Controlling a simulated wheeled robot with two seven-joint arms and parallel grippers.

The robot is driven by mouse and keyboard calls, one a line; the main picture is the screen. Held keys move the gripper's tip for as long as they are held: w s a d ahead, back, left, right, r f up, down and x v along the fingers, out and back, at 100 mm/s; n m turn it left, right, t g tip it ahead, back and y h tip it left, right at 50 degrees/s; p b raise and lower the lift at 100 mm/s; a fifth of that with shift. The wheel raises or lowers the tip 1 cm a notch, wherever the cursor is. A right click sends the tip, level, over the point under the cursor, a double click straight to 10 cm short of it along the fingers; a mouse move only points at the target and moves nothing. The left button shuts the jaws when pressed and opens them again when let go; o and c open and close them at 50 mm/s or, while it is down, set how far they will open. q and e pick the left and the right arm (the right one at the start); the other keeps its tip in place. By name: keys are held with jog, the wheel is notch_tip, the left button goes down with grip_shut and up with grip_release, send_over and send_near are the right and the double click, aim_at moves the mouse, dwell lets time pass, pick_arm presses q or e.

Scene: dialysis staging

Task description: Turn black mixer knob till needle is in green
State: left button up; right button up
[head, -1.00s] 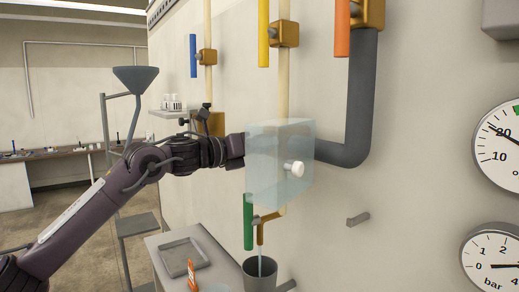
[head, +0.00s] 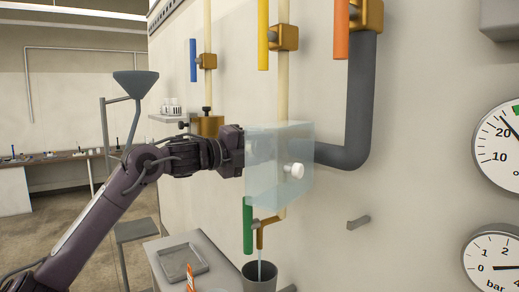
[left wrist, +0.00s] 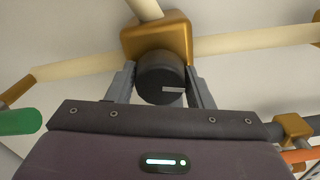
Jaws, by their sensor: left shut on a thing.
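The black mixer knob (left wrist: 162,78) is round, with a pale mark on its face, and stands out from a brass body (left wrist: 150,38) in the left wrist view. My left gripper (left wrist: 161,92) is shut on the knob, one finger on each side. In the head view the gripper reaches the left side of a translucent box (head: 279,160); I cannot make out the knob there. The upper gauge (head: 496,148) is cut off by the right edge. Its needle points up-left, just past the 20 mark, short of the green band (head: 516,107). My right gripper is not in view.
A lower bar gauge (head: 490,262) is below. Blue (head: 193,58), yellow (head: 263,22), orange (head: 341,28) and green (head: 247,225) handles sit on the wall pipes. A white knob (head: 294,171) is on the box. Water runs into a grey cup (head: 259,279).

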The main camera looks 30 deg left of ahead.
pick_arm(q)
jog(key=shift+r+n, duration=0.1)
jog(key=shift+n, duration=0.8)
jog(key=o, duration=0.9)
jog(key=shift+w, duration=0.1)
jog(key=shift+o, duration=0.2)
jog(key=b+v, duration=0.5)
jog(key=v, duration=0.2)
jog(key=shift+s, duration=0.3)
jog(key=shift+a, duration=0.1)
